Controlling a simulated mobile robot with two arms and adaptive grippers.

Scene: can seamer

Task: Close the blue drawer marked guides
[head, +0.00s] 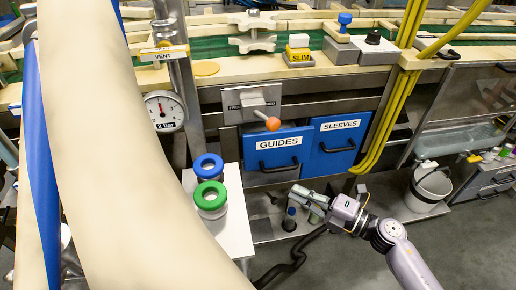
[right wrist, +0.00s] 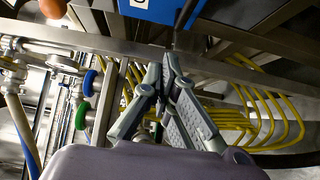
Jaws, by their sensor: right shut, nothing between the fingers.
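The blue drawer marked GUIDES (head: 278,160) is under the bench in the head view, with a black handle across its front. It sits left of the blue SLEEVES drawer (head: 338,150). I cannot tell exactly how far it stands out. My right gripper (head: 296,192) is just below the GUIDES drawer, pointing left, shut and empty. In the right wrist view its closed fingertips (right wrist: 170,62) lie below a blue drawer front (right wrist: 152,10) with part of a white label showing. My left gripper is out of view.
An orange knob (head: 272,123) projects above the GUIDES drawer. Blue (head: 208,166) and green (head: 210,194) ringed jars stand on a white stand at left. Yellow pipes (head: 382,125) run down right of the drawers. A bucket (head: 428,188) stands at right. The floor in front is mostly open.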

